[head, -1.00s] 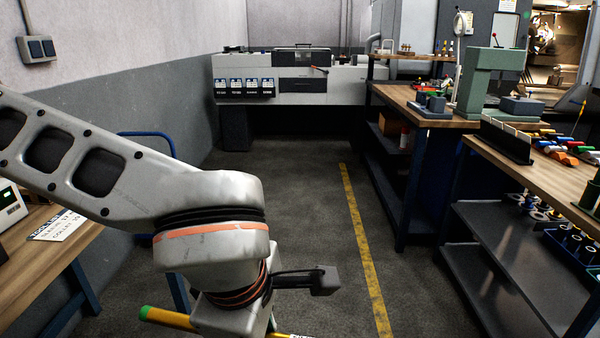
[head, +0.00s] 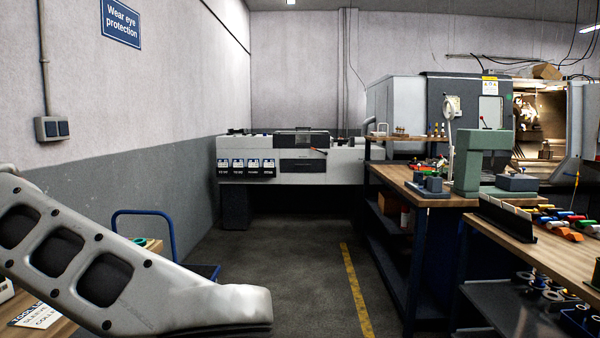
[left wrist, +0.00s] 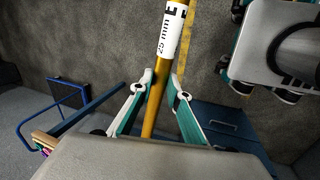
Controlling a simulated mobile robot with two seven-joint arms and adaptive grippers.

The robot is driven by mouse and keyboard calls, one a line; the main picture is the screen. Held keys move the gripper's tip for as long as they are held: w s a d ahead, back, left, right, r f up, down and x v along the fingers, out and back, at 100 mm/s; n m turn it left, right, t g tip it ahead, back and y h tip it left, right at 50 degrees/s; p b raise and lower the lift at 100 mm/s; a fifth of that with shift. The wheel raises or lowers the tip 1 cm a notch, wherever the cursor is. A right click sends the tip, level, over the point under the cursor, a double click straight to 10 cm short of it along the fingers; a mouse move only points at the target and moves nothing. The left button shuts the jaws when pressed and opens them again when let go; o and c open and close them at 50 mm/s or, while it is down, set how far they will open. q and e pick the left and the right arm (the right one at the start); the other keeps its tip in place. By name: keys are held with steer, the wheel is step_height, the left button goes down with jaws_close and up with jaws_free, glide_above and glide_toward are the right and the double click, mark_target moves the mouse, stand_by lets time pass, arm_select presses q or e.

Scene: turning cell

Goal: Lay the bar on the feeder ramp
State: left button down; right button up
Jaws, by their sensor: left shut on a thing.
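The bar (left wrist: 155,105) is a brass-coloured rod with a white label reading "25 mm". It runs lengthwise through the left wrist view, and its near end is hidden behind the gripper body. My left gripper (left wrist: 161,84) is shut on it, with a finger on each side, above the floor. In the head view only my left arm shows, at the lower left; the gripper and bar are out of frame. The long pale feeder machine (head: 345,165) stands against the far wall, with several labelled panels on its front. Its ramp cannot be made out clearly.
Workbenches (head: 412,192) with tools line the right side. A blue-framed cart (head: 168,213) stands by the left wall. The floor aisle (head: 290,270) between them, marked by a yellow line (head: 356,295), is clear up to the feeder. A lathe (head: 450,100) stands at the back right.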

arm_select(q)
steer(key=shift+r, duration=0.2)
arm_select(e)
steer(key=shift+r, duration=0.1)
